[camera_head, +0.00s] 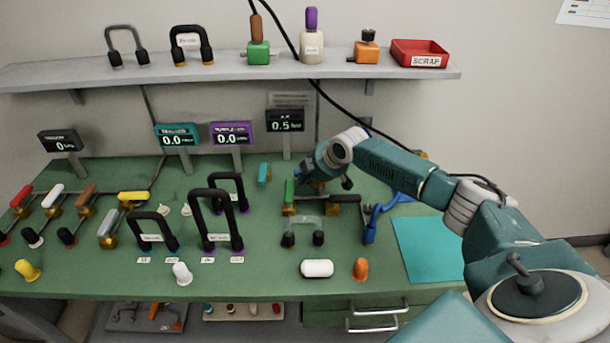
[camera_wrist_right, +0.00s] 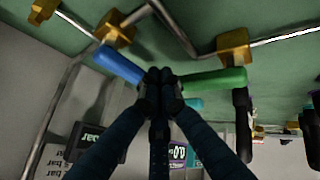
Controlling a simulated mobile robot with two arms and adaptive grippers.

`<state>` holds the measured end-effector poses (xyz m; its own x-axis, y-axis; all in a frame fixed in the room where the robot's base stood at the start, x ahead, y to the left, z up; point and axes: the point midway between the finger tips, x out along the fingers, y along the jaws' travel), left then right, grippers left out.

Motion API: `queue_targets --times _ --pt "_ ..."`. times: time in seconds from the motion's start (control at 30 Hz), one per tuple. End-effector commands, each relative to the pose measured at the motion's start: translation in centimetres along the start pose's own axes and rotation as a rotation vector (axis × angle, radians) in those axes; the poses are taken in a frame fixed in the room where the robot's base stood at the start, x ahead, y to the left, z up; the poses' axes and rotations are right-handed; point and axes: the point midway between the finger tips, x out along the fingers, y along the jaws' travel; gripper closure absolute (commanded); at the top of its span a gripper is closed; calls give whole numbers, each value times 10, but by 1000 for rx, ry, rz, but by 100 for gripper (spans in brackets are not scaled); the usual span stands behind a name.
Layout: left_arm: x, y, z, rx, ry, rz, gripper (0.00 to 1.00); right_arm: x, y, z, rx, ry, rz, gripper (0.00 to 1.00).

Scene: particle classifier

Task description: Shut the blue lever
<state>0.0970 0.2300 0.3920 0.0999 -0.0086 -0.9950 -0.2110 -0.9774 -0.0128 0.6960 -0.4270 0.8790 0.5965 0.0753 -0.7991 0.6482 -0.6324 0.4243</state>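The blue lever (camera_wrist_right: 118,64) shows in the wrist view, left of my right gripper, joined to a brass valve on a metal pipe. Its free end is right beside the fingertips; I cannot tell whether they touch. My right gripper (camera_wrist_right: 160,84) has its fingertips together, with nothing clearly held between them. The green lever (camera_wrist_right: 212,80) ends just right of the fingertips. In the head view my right gripper (camera_head: 312,177) is over the back of the bench, behind the green lever (camera_head: 289,193), and the blue lever is hidden there. My left gripper is out of view.
Gauge displays (camera_head: 285,121) stand behind. More coloured levers (camera_head: 134,196) line the left side.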

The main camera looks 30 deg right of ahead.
Motion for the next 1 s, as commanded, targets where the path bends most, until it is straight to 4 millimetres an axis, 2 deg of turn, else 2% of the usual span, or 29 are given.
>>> queue_targets --times 0.23,1.0 --pt "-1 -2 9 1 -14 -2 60 3 6 0 -1 0 0 100" --pt "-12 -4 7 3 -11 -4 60 6 9 -4 62 -32 33 100"
